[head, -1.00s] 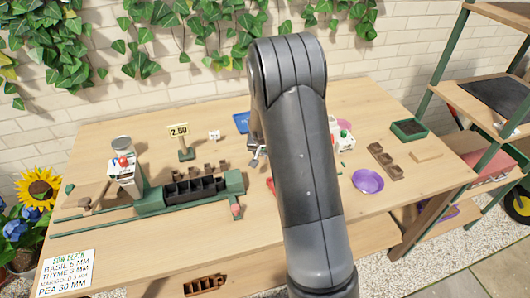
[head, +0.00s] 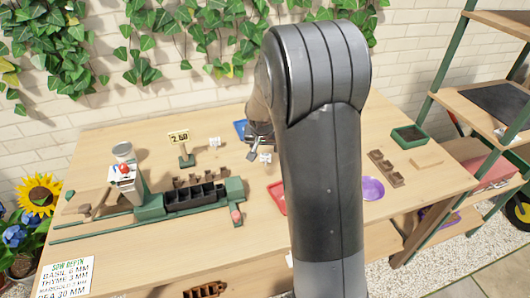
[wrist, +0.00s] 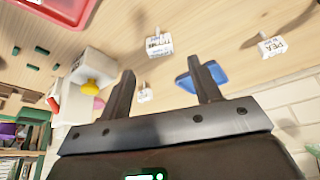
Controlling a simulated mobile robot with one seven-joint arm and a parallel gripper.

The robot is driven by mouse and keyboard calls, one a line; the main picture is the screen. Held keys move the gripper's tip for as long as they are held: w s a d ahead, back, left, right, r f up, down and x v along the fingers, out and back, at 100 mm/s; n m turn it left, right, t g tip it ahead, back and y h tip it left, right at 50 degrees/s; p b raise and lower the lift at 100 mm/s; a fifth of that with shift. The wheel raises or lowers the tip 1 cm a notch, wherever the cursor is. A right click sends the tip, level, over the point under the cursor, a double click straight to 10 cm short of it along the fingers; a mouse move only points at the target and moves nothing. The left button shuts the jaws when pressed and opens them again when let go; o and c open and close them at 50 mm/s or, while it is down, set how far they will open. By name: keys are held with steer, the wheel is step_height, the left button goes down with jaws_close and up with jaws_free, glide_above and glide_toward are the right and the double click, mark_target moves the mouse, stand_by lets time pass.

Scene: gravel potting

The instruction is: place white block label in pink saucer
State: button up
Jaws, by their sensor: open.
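My gripper (head: 256,146) is open and empty above the back middle of the table; both fingers (wrist: 165,82) show in the wrist view. A small white block label (head: 265,157) stands on the table beside the fingers. Another white block label (head: 214,142) stands to its left. The wrist view shows a white label with dark print (wrist: 158,45) ahead of the fingers, a label reading PEA (wrist: 270,45) to the right, and a smaller white one (wrist: 145,95) between the fingers.
A blue tray (head: 240,128) lies close behind my gripper. A red tray (head: 277,197) and purple bowl (head: 373,188) are partly hidden by my arm. A green tray (head: 409,135) is at right.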

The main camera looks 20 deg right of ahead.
steer(key=s+a+r+n, duration=0.2)
steer(key=s+r, duration=1.1)
steer(key=r, duration=0.1)
steer(key=s+a+r+n+y, duration=0.1)
steer(key=s+r, duration=0.1)
steer(key=s, duration=0.7)
steer(key=s+a+r+n+t, duration=0.1)
steer(key=s+a+r, duration=0.1)
steer(key=s, duration=0.7)
steer(key=shift+s+a+r+y, duration=0.15)
steer(key=shift+a+r+y, duration=0.05)
steer(key=shift+r+y, duration=0.25)
steer(key=shift+o, duration=0.5)
steer(key=shift+s+a, duration=0.1)
steer(key=shift+s, duration=0.4)
steer(key=shift+w, duration=0.1)
